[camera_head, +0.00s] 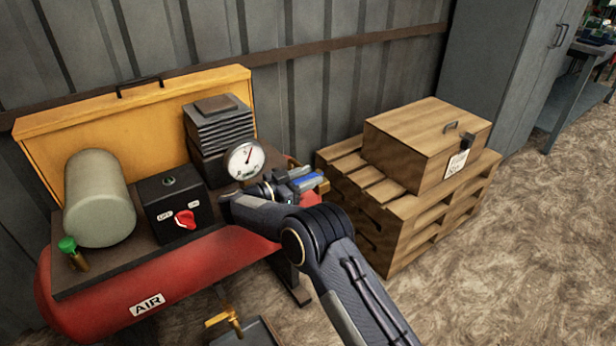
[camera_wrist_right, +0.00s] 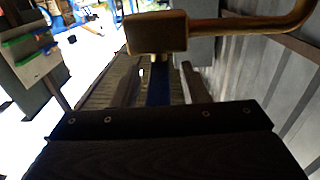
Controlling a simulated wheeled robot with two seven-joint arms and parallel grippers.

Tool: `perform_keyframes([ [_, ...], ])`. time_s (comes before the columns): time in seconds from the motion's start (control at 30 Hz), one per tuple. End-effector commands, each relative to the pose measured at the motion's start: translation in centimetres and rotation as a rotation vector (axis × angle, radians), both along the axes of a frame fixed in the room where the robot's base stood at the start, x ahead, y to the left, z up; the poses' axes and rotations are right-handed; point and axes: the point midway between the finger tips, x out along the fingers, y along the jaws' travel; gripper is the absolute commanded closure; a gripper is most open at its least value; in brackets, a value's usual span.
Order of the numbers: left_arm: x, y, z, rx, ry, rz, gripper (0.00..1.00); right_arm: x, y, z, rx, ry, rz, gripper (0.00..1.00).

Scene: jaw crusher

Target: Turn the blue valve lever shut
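The blue valve lever (camera_head: 308,183) shows beside the pressure gauge, at the right end of the red compressor. Brass-coloured fitting shows just right of it. My right gripper (camera_head: 290,184) is at the lever, and the two overlap in the head view, so contact is unclear. In the right wrist view a blue strip (camera_wrist_right: 157,88) runs ahead of the dark gripper body, below a brass block and pipe (camera_wrist_right: 157,33). My left gripper is not in view.
The air tank (camera_head: 100,302) carries a black switch box with a red knob (camera_head: 185,219), a grey cylinder (camera_head: 98,200) and a gauge (camera_head: 245,159). A wooden box (camera_head: 427,143) stands on pallets (camera_head: 440,213) to the right. Open floor lies at the lower right.

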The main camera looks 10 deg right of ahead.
Motion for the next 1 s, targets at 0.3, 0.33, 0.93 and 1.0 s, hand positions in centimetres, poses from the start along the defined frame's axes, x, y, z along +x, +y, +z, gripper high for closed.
perform_keyframes([
  [0.3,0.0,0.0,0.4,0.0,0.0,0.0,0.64,-2.0,4.8,0.0,0.001,0.0,0.003,0.6],
  [0.33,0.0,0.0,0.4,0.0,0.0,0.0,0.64,-2.2,5.2,0.0,0.001,0.0,0.003,0.6],
  [0.93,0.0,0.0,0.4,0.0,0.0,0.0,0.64,-3.0,6.8,0.0,0.0,0.0,0.0,0.6],
  [1.0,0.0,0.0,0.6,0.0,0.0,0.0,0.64,-3.0,6.8,0.1,0.0,0.0,0.0,0.6],
])
